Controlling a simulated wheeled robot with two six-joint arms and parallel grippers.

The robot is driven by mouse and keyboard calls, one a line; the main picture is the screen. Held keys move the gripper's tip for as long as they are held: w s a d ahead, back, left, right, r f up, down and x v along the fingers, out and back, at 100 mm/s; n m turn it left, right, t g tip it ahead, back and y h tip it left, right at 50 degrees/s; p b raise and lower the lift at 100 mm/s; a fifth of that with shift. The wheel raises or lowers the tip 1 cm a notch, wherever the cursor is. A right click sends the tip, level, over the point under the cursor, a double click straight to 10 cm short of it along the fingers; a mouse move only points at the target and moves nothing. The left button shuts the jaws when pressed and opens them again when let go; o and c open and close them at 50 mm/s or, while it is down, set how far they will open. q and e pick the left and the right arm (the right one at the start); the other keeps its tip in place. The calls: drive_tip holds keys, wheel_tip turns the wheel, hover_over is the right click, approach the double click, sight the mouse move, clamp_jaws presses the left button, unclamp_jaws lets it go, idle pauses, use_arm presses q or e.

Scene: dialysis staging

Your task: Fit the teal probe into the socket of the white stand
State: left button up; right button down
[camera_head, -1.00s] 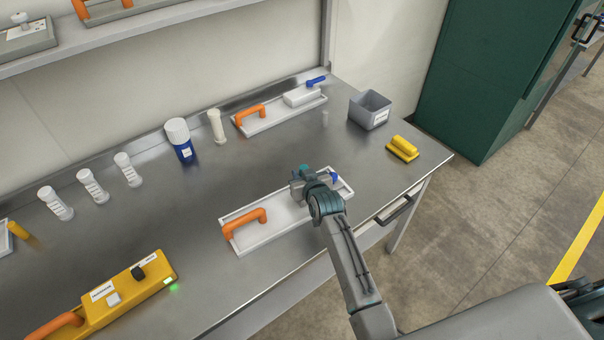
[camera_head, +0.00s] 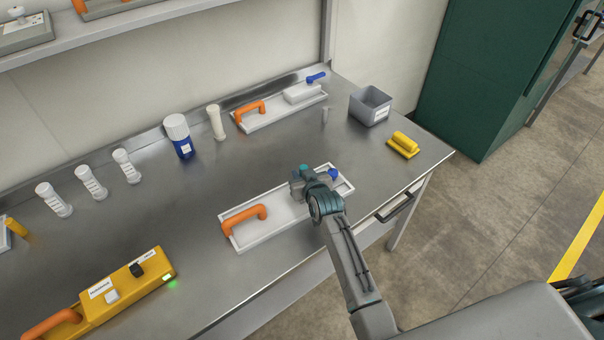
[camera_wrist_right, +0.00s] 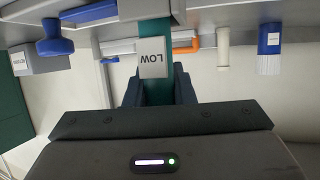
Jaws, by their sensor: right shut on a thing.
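My right gripper (camera_head: 309,180) is over the right part of the near white tray (camera_head: 237,241). In the right wrist view it (camera_wrist_right: 156,92) is shut on the teal probe (camera_wrist_right: 148,88), which has a white label reading LOW. The probe's teal end (camera_head: 304,168) shows in the head view. A blue knob (camera_head: 332,174) stands beside the gripper; it also shows in the wrist view (camera_wrist_right: 55,42). The white stand is largely hidden behind my gripper, and I cannot tell whether the probe touches its socket. My left gripper is out of view.
A far tray (camera_head: 263,121) holds an orange handle and a white block with a blue rod. A grey bin (camera_head: 370,108), yellow block (camera_head: 403,145), blue-white bottle (camera_head: 180,137) and yellow device (camera_head: 128,290) stand around. The middle of the table is clear.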

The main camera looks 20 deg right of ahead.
drive_tip(key=shift+f, duration=0.3)
drive_tip(key=c, duration=1.1)
unclamp_jaws()
drive_tip(key=shift+c, duration=0.2)
drive_tip(key=shift+s+r+b, duration=0.1)
drive_tip(key=shift+s+b, duration=0.2)
drive_tip(key=shift+s, duration=0.2)
drive_tip(key=b+v, duration=0.2)
drive_tip(key=v, duration=0.7)
drive_tip(key=shift+s+r, duration=0.25)
drive_tip(key=shift+s, duration=0.1)
